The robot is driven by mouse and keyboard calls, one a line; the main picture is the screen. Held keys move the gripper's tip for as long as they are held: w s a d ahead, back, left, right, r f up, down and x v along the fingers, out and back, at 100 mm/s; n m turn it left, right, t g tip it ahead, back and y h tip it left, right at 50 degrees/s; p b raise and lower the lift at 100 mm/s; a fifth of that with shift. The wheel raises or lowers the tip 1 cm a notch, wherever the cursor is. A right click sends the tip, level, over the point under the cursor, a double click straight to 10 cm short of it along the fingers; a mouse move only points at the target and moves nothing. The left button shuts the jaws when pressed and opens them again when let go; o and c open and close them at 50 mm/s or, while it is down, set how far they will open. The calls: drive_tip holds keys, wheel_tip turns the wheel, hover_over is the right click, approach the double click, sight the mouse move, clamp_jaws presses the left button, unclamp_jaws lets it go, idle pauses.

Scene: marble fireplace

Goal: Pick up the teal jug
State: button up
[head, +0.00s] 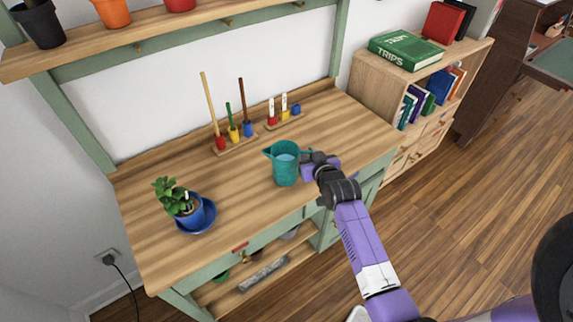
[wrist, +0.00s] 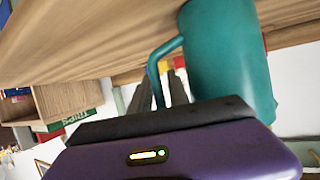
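The teal jug (head: 286,168) stands upright on the wooden bench top, with its spout to the left and its handle to the right. My gripper (head: 307,160) is at the jug's right side, by the handle. In the wrist view, the jug's body (wrist: 222,55) fills the upper right and its handle reaches down to the left. The two dark fingers of my gripper (wrist: 162,88) stand apart, with the handle seen between or just beside them. I see no clear contact; the lower part of the handle is hidden behind the gripper body.
A potted plant (head: 186,205) on a blue saucer stands at the left of the bench (head: 240,205). Tools in wooden racks (head: 236,140) stand behind the jug. A shelf (head: 150,35) with pots hangs above. A bookcase (head: 375,85) stands right. The bench between plant and jug is clear.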

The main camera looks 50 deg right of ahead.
clamp_jaws()
idle(1.3)
